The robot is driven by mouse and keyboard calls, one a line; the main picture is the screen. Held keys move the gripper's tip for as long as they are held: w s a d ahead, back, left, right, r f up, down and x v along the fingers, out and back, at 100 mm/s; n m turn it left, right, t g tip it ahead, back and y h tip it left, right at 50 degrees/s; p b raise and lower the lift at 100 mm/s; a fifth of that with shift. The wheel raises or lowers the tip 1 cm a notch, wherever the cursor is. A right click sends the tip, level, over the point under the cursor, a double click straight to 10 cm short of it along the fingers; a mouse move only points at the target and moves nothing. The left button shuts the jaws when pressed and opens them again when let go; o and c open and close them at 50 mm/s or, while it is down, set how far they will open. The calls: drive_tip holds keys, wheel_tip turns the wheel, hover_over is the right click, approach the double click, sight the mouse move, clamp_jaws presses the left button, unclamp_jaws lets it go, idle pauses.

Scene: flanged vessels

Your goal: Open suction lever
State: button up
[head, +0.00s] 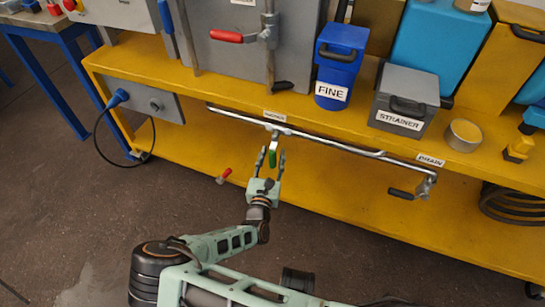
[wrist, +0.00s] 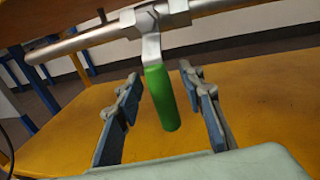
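The green-handled lever (head: 272,157) hangs from a valve on the silver pipe along the shelf front, below a small white label (head: 275,116) too small to read surely. In the wrist view, the green handle (wrist: 161,98) points down toward me from its metal stem. My gripper (head: 271,158) is open, its fingers on either side of the handle. The wrist view shows a gap between the handle and each fingertip of my gripper (wrist: 160,76). The gripper is not closed on anything.
The silver pipe (head: 340,145) runs right to a dark-handled valve (head: 402,193) under the DRAIN label (head: 431,160). A red-handled part (head: 223,176) is left of my gripper. The yellow shelf edge (head: 190,103) is above, with the FINE canister (head: 338,65) and STRAINER box (head: 404,98) on it.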

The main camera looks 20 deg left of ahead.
drive_tip(key=shift+w, duration=0.1)
drive_tip(key=shift+c, duration=0.7)
clamp_jaws()
